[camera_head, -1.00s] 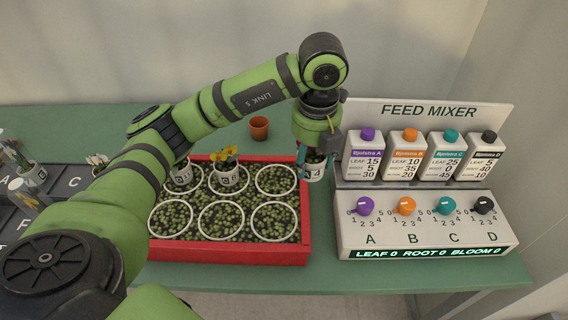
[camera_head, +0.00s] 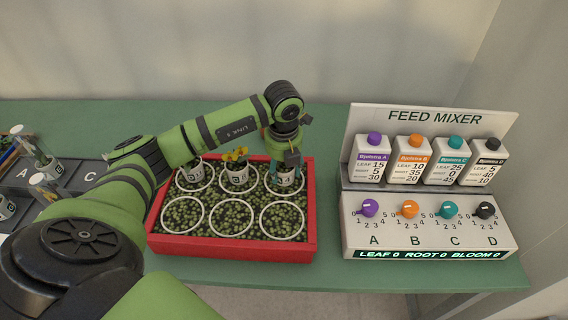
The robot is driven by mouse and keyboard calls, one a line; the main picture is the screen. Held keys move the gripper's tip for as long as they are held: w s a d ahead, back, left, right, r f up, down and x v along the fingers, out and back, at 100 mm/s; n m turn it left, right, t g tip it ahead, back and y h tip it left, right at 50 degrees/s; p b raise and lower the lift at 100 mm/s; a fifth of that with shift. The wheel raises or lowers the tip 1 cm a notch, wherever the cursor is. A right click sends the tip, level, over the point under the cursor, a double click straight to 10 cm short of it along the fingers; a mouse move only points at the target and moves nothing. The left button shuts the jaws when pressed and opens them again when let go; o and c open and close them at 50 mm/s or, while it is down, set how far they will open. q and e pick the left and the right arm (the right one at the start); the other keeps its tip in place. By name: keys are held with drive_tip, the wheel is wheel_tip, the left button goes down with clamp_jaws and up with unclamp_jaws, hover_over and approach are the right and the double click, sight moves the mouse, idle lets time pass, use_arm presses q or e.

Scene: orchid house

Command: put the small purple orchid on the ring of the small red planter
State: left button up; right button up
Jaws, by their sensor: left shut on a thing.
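The red planter (camera_head: 232,250) stands mid-table, with white rings in a back and a front row. My left gripper (camera_head: 287,168) points down, shut on a small white pot (camera_head: 287,181) at the back right ring (camera_head: 300,189). The pot looks upright and within the ring's outline; whether it touches the planter bed I cannot tell. Its flower is hidden by the gripper, so no purple shows. A pot with a yellow flower (camera_head: 236,174) stands in the back middle ring. Another white pot (camera_head: 190,173) is in the back left ring, partly covered by my arm. My right gripper is not in view.
The feed mixer (camera_head: 430,212) with several bottles and knobs stands right of the planter. A grey lettered tray (camera_head: 75,187) with pots and tubes is at the left, partly behind my arm. The front row rings are empty. Green table (camera_head: 330,275) is clear in front.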

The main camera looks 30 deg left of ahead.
use_arm(q)
drive_tip(key=shift+f, duration=0.1)
drive_tip(key=o, duration=1.3)
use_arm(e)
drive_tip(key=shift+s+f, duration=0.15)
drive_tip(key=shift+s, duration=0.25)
use_arm(q)
drive_tip(key=shift+r, duration=0.4)
drive_tip(key=r, duration=0.3)
drive_tip(key=r+b, duration=0.1)
drive_tip(key=r, duration=0.3)
drive_tip(key=r+b, duration=0.1)
drive_tip(key=r, duration=0.2)
drive_tip(key=shift+s+d+r, duration=0.3)
drive_tip(key=shift+s+d, duration=0.05)
drive_tip(key=shift+s, duration=0.05)
drive_tip(key=shift+s+r, duration=0.1)
drive_tip(key=shift+r, duration=0.35)
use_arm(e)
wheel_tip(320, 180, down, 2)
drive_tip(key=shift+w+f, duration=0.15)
